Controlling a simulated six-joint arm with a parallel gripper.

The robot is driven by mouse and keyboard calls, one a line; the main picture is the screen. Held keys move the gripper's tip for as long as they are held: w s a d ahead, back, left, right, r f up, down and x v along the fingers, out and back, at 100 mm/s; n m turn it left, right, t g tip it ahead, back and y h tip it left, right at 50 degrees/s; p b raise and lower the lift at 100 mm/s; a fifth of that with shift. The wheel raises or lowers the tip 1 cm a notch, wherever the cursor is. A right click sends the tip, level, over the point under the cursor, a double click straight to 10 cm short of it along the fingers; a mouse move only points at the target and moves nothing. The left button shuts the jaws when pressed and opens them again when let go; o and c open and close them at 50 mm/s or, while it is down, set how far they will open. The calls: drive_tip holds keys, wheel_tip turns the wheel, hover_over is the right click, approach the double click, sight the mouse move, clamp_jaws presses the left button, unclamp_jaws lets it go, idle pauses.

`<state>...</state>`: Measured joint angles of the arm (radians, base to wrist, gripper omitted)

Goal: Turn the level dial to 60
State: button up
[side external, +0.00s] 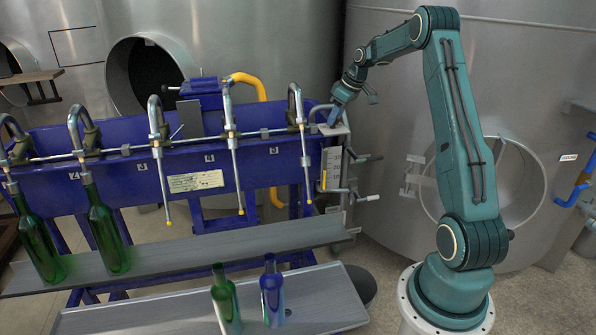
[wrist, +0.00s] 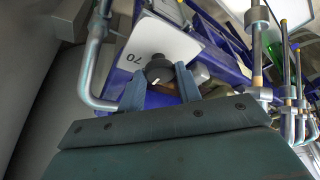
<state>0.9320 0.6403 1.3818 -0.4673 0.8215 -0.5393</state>
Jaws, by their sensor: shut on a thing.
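The level dial's dark round knob (wrist: 157,70) sits on a white plate (wrist: 178,42) in the wrist view. A short pale mark shows on the knob. The figure 70 is printed upside down on the plate, left of the knob; no other figure is legible. My gripper (wrist: 160,74) has one blue finger on each side of the knob and is shut on it. In the side external view, my gripper (side external: 335,116) reaches down to the top of the box at the filler's right end. The knob itself cannot be made out there.
A blue bottling filler (side external: 240,175) with several curved spouts stands left of my arm. Pipes with handles (side external: 367,198) stick out below the dial. Green bottles (side external: 108,240) stand on the grey shelf (side external: 200,249); more bottles (side external: 226,300) stand on the lower tray (side external: 330,300).

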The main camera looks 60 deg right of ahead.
drive_tip(key=shift+r, duration=0.1)
drive_tip(key=o, duration=1)
drive_tip(key=shift+c, duration=0.2)
drive_tip(key=v, duration=1.3)
drive_tip(key=shift+s+r, duration=0.15)
drive_tip(key=shift+r, duration=0.15)
drive_tip(key=a+r, duration=0.3)
drive_tip(key=a, duration=1.1)
drive_tip(key=a+r, duration=0.3)
drive_tip(key=a, duration=1)
drive_tip(key=s+a+f, duration=0.4)
drive_tip(key=s+a, duration=0.3)
drive_tip(key=s, duration=0.2)
drive_tip(key=s+a+f+t, duration=0.1)
drive_tip(key=s+a+f, duration=0.4)
drive_tip(key=s+a, duration=0.2)
drive_tip(key=s, duration=0.2)
drive_tip(key=shift+s, duration=0.25)
